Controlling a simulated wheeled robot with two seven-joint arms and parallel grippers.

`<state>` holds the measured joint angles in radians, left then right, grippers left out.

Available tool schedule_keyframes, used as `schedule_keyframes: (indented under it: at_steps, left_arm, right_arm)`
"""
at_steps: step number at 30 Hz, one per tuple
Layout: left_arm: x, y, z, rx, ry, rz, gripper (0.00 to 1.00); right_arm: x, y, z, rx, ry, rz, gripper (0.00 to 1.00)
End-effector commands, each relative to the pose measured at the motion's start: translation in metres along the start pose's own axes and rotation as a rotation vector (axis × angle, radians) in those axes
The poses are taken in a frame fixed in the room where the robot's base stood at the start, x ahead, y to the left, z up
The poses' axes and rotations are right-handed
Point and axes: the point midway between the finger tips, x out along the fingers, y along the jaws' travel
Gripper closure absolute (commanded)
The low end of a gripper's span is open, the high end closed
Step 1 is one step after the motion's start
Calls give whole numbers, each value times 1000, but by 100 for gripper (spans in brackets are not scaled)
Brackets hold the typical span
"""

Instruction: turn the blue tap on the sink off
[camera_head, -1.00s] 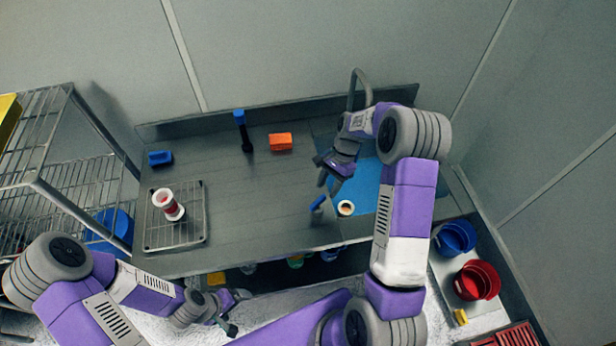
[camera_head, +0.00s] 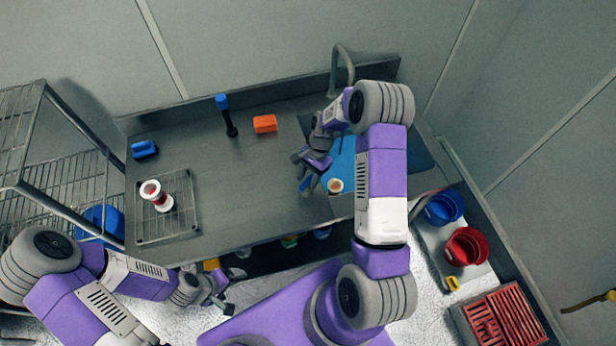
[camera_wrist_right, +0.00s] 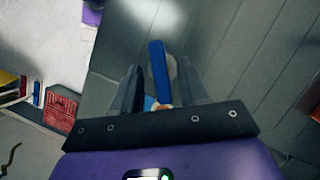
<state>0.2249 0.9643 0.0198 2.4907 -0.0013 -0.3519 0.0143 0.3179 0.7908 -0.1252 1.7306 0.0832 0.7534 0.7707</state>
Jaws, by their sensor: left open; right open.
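A blue lever (camera_wrist_right: 159,68), which looks like the tap's handle, lies lengthwise between the fingers of my right gripper (camera_wrist_right: 158,90) in the right wrist view. The fingers are apart, one on each side of it; I cannot tell whether they touch it. In the head view my right gripper (camera_head: 304,175) is over the left edge of the blue sink basin (camera_head: 341,152), and the lever is mostly hidden by it. The grey curved spout (camera_head: 344,62) stands behind the basin. My left gripper (camera_head: 220,299) is open and empty, low in front of the counter.
A small round cup (camera_head: 335,185) sits close to the right gripper.

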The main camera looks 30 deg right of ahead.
Motion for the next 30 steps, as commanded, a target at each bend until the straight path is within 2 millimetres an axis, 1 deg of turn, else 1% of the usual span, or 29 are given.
schedule_keyframes:
  at_steps: [1, 9, 10, 20, 26, 30]
  left_arm:
    - [0, 0, 0, 0, 0, 0, 10]
    - [0, 0, 0, 0, 0, 0, 10]
    - [0, 0, 0, 0, 0, 0, 10]
    - [2, -1, 0, 0, 0, 0, 10]
    - [7, -3, 0, 0, 0, 0, 10]
    - [13, -5, 0, 0, 0, 0, 10]
  right_arm:
    - [0, 0, 0, 0, 0, 0, 56]
    - [0, 0, 0, 0, 0, 0, 98]
    - [0, 0, 0, 0, 0, 0, 100]
    - [0, -1, 0, -25, 0, 10, 100]
    - [0, -2, 0, -112, 1, 45, 100]
    - [1, -2, 0, -212, 1, 87, 100]
